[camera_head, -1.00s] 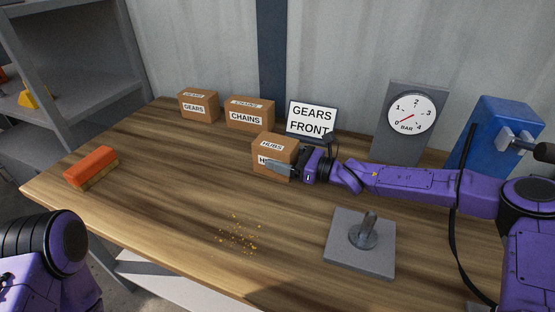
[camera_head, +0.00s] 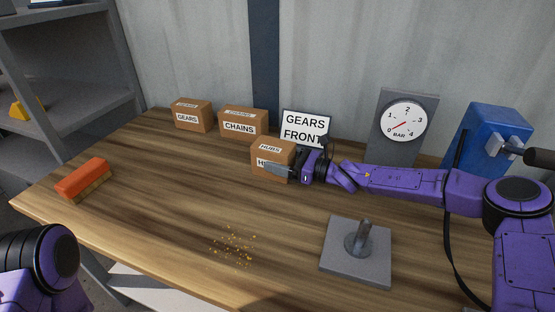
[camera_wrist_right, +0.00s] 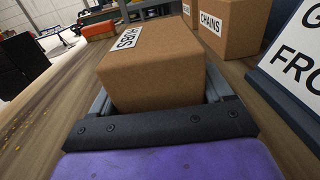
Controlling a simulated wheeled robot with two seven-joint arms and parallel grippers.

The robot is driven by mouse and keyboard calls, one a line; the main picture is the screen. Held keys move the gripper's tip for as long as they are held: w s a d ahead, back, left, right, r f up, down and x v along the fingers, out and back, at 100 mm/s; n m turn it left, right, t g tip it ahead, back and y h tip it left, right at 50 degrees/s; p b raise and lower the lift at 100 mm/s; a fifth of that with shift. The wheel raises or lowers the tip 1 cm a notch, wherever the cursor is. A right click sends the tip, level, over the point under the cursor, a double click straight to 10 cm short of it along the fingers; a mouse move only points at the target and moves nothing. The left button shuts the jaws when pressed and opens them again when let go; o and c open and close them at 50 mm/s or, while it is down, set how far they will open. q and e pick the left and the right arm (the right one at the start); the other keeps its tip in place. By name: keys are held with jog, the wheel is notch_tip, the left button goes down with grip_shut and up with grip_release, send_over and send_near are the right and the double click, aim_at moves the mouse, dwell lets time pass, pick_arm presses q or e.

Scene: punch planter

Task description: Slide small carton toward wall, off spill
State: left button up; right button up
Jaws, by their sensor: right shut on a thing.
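The small HUBS carton (camera_head: 263,157) is brown and stands upright on the wooden table, in front of the GEARS FRONT sign. My right gripper (camera_head: 279,170) is shut on it, with one dark finger across its front face. In the right wrist view the carton (camera_wrist_right: 160,68) sits between the two fingers, close to the palm. The spill (camera_head: 233,245) is a patch of yellow specks near the front edge, well apart from the carton. The corrugated wall (camera_head: 350,50) rises behind the table. My left arm shows at lower left, but its gripper is out of frame.
The CHAINS carton (camera_head: 240,126) and GEARS carton (camera_head: 191,117) stand left of the sign (camera_head: 305,128) near the wall. A pressure gauge (camera_head: 404,122) and blue box (camera_head: 487,140) are at right. A grey plate with a lever (camera_head: 355,268) sits in front; an orange brush (camera_head: 82,180) lies left.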

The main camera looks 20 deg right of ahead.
jog(key=o, duration=1.4)
